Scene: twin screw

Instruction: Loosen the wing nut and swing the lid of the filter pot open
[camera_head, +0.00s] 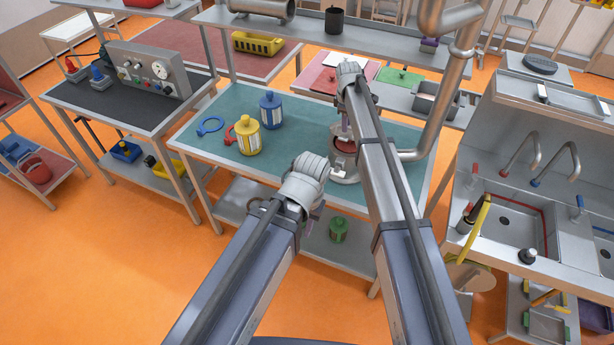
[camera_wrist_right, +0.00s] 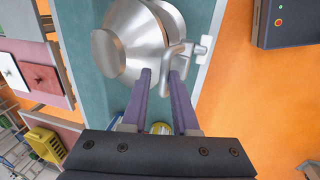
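The filter pot (camera_head: 346,178) is a silver metal vessel on the teal bench top, largely hidden behind my right arm in the head view. In the right wrist view its rounded body (camera_wrist_right: 125,45) fills the upper middle. A metal wing nut (camera_wrist_right: 203,48) with its bolt and bracket stands at the pot's right side there. My right gripper (camera_wrist_right: 162,75) has its purple fingers apart, with the tips close to the bracket below the wing nut; contact is unclear. In the head view my left gripper (camera_head: 314,218) hangs in front of the bench, its fingers mostly hidden.
A blue canister (camera_head: 271,112) and a yellow canister (camera_head: 247,137) stand on the bench left of the pot. A thick metal pipe (camera_head: 438,110) rises at the bench's right end. A shelf (camera_head: 310,32) runs along the back. The bench front-left is clear.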

